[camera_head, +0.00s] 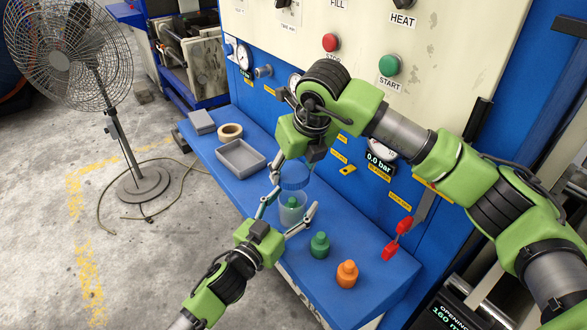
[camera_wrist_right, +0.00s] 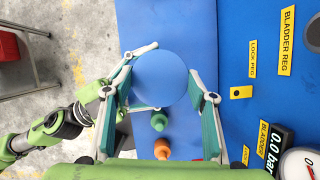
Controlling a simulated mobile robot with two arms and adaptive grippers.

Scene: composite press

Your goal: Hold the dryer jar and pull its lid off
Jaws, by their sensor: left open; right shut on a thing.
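The dryer jar (camera_head: 291,213) is a clear, upright cup on the blue shelf, with a green item visible inside it. Its round blue lid (camera_head: 295,178) is directly above the jar's mouth; I cannot tell whether a gap separates them. My right gripper (camera_head: 291,172) comes from above and is shut on the lid, which fills the space between its fingers in the right wrist view (camera_wrist_right: 161,79). My left gripper (camera_head: 290,203) is open, with one finger on each side of the jar. The lid hides the jar in the right wrist view.
The blue press panel rises behind.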

